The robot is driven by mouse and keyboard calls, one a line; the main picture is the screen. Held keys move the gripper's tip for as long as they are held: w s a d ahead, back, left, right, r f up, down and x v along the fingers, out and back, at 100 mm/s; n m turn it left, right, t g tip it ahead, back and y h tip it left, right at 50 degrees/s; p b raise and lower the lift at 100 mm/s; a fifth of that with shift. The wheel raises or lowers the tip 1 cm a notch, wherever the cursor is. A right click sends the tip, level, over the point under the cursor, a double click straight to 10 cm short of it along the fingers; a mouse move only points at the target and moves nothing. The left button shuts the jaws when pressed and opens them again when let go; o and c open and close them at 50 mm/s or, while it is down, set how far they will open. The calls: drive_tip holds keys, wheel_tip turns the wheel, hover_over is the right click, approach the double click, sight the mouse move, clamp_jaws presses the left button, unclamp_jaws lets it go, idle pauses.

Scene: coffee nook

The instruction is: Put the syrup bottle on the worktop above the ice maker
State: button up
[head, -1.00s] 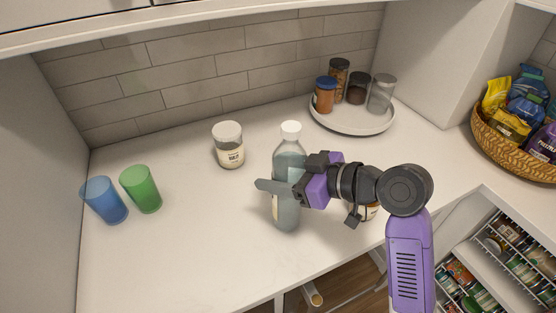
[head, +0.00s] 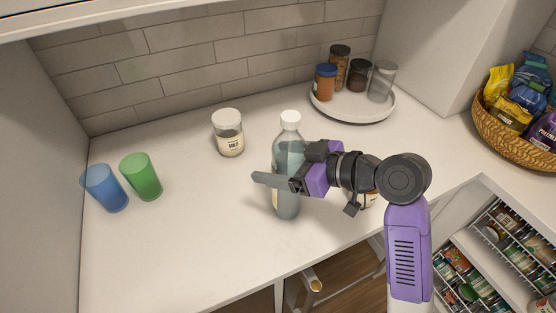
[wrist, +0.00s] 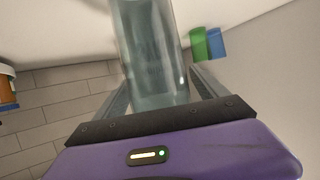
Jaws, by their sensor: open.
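The syrup bottle (head: 288,165), clear blue-grey with a white cap, stands upright on the white worktop (head: 190,250). My gripper (head: 268,178) reaches in from the right at the bottle's mid-height, and one dark finger crosses in front of it. In the wrist view the bottle (wrist: 155,50) is between the two spread fingers, with a gap showing on at least the right side. My gripper (wrist: 158,82) is open around the bottle. The far finger is hidden in the head view. I cannot make out an ice maker.
A salt jar (head: 228,134) stands behind and left of the bottle. Blue (head: 105,188) and green (head: 141,177) cups are at the left. A round tray (head: 352,116) holds several jars at the back right. A snack basket (head: 490,128) is far right. A small jar is partly hidden behind my wrist.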

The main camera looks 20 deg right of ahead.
drive_tip(key=b+v, duration=0.2)
drive_tip(key=v, duration=1)
drive_tip(key=s+f+m+h, duration=0.1)
drive_tip(key=f+m, duration=0.1)
drive_tip(key=f, duration=0.2)
drive_tip(key=s+a+f+m+t+h, duration=0.1)
drive_tip(key=f+m+h, duration=0.1)
drive_tip(key=f+m, duration=0.1)
drive_tip(key=s+a+f+m+h, duration=0.1)
drive_tip(key=f+m, duration=0.1)
drive_tip(key=f, duration=0.3)
drive_tip(key=shift+s+f+t+p, duration=0.3)
drive_tip(key=shift+f+t, duration=0.05)
drive_tip(key=shift+t, duration=0.05)
drive_tip(key=s+f+m+h, duration=0.1)
drive_tip(key=s, duration=0.1)
drive_tip(key=s+f+h, duration=0.1)
drive_tip(key=s+f, duration=0.1)
drive_tip(key=shift+s+d+f+m, duration=0.1)
drive_tip(key=shift+f+m, duration=0.05)
drive_tip(key=shift+m, duration=0.25)
drive_tip(key=s+a+r+n+t, duration=0.1)
drive_tip(key=s, duration=0.8)
drive_tip(key=s+a+r+n+h, duration=0.1)
drive_tip(key=s, duration=0.8)
drive_tip(key=shift+s+a+r+t, duration=0.25)
drive_tip(key=shift+r+t, duration=0.05)
drive_tip(key=shift+t, duration=0.1)
